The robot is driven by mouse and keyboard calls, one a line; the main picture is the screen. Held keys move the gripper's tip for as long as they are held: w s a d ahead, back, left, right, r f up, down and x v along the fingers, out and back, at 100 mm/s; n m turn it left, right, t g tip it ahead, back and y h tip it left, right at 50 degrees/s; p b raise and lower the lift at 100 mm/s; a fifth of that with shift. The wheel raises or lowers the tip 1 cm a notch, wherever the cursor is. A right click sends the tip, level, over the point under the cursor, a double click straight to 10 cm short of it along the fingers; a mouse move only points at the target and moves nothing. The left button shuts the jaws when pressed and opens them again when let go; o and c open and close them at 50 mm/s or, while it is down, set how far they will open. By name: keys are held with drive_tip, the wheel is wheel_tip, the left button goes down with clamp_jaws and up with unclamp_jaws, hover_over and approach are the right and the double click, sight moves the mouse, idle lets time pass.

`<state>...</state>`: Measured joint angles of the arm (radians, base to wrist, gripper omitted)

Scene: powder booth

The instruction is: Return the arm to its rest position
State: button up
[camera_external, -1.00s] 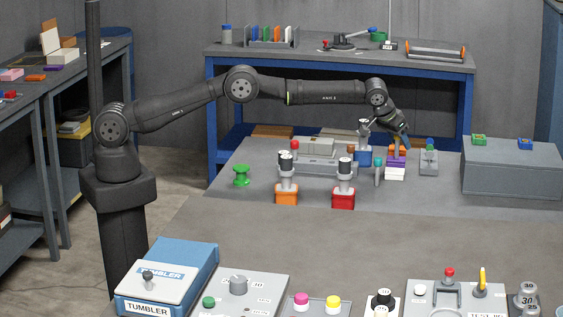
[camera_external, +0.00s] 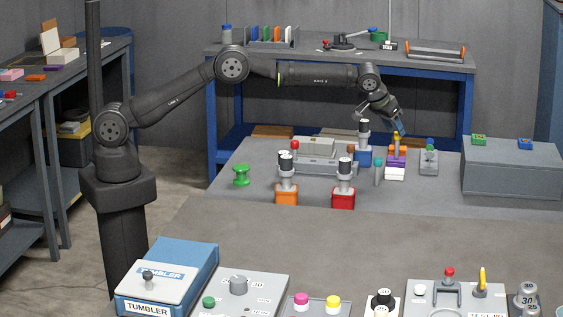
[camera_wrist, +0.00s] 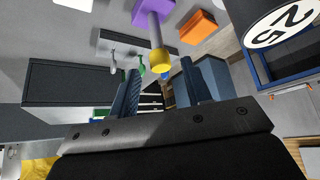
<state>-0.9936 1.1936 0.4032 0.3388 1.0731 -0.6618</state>
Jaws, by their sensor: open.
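My gripper (camera_external: 400,128) is at the end of my arm, which is raised over the back part of the grey table, with its fingers pointing down to the right. In the wrist view my two dark blue fingers (camera_wrist: 160,88) are spread apart with nothing held between them. A yellow-tipped post (camera_external: 396,138) stands just below the fingers, on a stack with a purple block (camera_external: 396,154). In the wrist view the yellow knob (camera_wrist: 160,61) on its grey post lies beyond the fingertips, and I cannot tell the exact gap.
A blue-based post (camera_external: 363,155) stands left of the stack, and a grey stand (camera_external: 429,161) stands to its right. Orange (camera_external: 287,196) and red (camera_external: 343,199) bases with black-topped posts are nearer. A large grey box (camera_external: 511,168) is at right. The table's middle is clear.

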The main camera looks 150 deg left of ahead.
sight(396, 132)
drive_tip(key=v, duration=0.6)
drive_tip(key=x, duration=1.2)
drive_tip(key=r, duration=0.4)
drive_tip(key=shift+w+d+r, duration=0.15)
drive_tip(key=shift+d+r, duration=0.1)
drive_tip(key=w+d+r, duration=0.6)
drive_tip(key=d+r, duration=0.1)
drive_tip(key=d, duration=0.3)
drive_tip(key=s+d+r+m+t, duration=0.2)
drive_tip(key=s+d+r+m, duration=0.2)
drive_tip(key=s+d+r, duration=0.6)
drive_tip(key=shift+s+r+h, duration=0.3)
drive_tip(key=shift+s+r, duration=0.75)
drive_tip(key=shift+r, duration=0.9)
drive_tip(key=shift+o, duration=0.3)
